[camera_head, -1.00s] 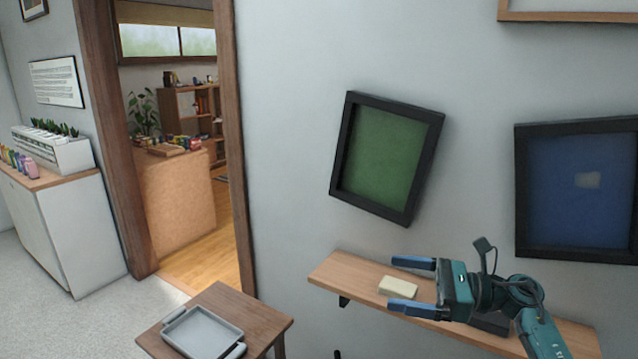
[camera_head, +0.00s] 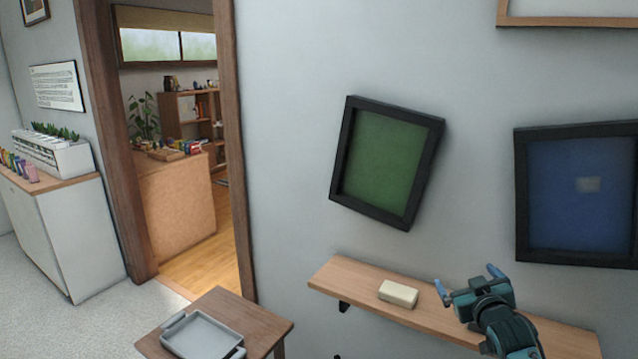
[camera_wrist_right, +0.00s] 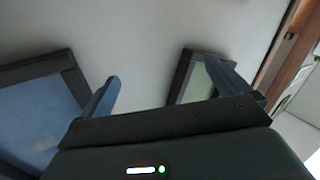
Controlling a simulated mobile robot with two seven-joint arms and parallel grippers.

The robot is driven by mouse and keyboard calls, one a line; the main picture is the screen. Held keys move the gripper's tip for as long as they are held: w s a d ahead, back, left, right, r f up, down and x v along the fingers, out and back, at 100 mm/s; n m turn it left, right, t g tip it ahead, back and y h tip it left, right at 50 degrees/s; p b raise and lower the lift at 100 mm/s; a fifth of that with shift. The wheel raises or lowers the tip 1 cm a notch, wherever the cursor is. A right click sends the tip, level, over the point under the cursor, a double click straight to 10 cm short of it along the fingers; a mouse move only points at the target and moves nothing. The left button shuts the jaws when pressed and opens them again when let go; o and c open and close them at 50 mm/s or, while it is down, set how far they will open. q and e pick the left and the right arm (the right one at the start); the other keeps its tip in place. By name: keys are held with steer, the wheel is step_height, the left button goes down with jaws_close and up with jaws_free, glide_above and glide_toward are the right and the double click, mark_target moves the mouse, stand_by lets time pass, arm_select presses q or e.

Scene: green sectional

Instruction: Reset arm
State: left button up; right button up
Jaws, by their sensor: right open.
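My right gripper (camera_head: 468,279) is open and empty. It is in front of the wall shelf, to the right of the cream block (camera_head: 398,293), and apart from it. Its two blue fingers point up toward the wall. In the right wrist view the spread fingers (camera_wrist_right: 165,90) have nothing between them, with bare wall beyond. My left gripper is not in view.
The wooden shelf (camera_head: 360,276) juts from the wall. A tilted green picture (camera_head: 383,160) and a blue picture (camera_head: 580,215) hang above it. A small table (camera_head: 262,316) with a grey tray (camera_head: 204,318) stands lower left. A doorway opens at the left.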

steer(key=s+a+f+n+g+y, duration=0.1)
steer(key=s+a+f, duration=0.4)
steer(key=s+f, duration=0.2)
steer(key=s+a+f+g+y, duration=0.1)
steer(key=s+a+f+g, duration=0.1)
steer(key=s+a+f, duration=0.35)
steer(key=s+a+f+g, duration=0.1)
steer(key=s+a+f, duration=0.1)
steer(key=s, duration=0.6)
steer(key=s+a+f+g+y, duration=0.1)
steer(key=s+a+f, duration=0.2)
steer(key=s, duration=0.5)
steer(key=s+a+f+m+y, duration=0.1)
steer(key=s+a+f, duration=0.1)
steer(key=s, duration=0.6)
steer(key=shift+a+f+g, duration=0.3)
steer(key=shift+g, duration=0.1)
